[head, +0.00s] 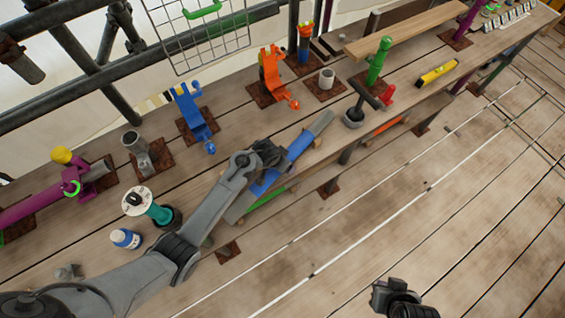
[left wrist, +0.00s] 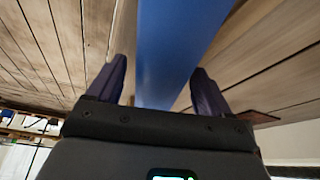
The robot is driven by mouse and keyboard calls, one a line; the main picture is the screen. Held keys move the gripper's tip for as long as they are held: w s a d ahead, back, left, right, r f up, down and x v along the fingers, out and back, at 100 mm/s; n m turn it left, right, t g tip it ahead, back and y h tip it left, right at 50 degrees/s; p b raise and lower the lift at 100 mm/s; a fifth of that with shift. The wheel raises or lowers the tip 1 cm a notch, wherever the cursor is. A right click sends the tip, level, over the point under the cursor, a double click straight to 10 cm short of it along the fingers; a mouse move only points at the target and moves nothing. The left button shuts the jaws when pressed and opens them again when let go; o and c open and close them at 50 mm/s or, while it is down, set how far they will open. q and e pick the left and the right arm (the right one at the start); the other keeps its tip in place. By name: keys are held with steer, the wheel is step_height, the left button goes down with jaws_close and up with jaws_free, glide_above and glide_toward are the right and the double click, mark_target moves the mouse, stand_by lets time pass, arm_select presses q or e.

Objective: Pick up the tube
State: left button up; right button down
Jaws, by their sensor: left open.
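The tube (head: 299,143) lies slantwise along the near edge of the bench, with a blue middle and grey ends. My left gripper (head: 273,158) is over its middle and hides part of it. In the left wrist view the tube's blue section (left wrist: 170,50) runs between the two open fingers of the left gripper (left wrist: 161,88), with a gap visible on the left finger's side. Whether the right finger touches it I cannot tell. My right gripper (head: 393,297) is at the bottom, away from the bench, and its fingers cannot be made out.
A white-topped teal spool (head: 158,212) and a blue-white bottle (head: 125,238) stand left of my left arm. Blue (head: 195,112) and orange (head: 272,78) clamps stand behind the tube. A black-handled tool (head: 355,112) stands right of it. The plank floor in front is clear.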

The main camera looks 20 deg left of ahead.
arm_select(q)
steer(key=shift+f, duration=0.1)
jaws_close()
steer(key=shift+w, duration=0.1)
stand_by(0.5)
steer(key=shift+r, duration=0.2)
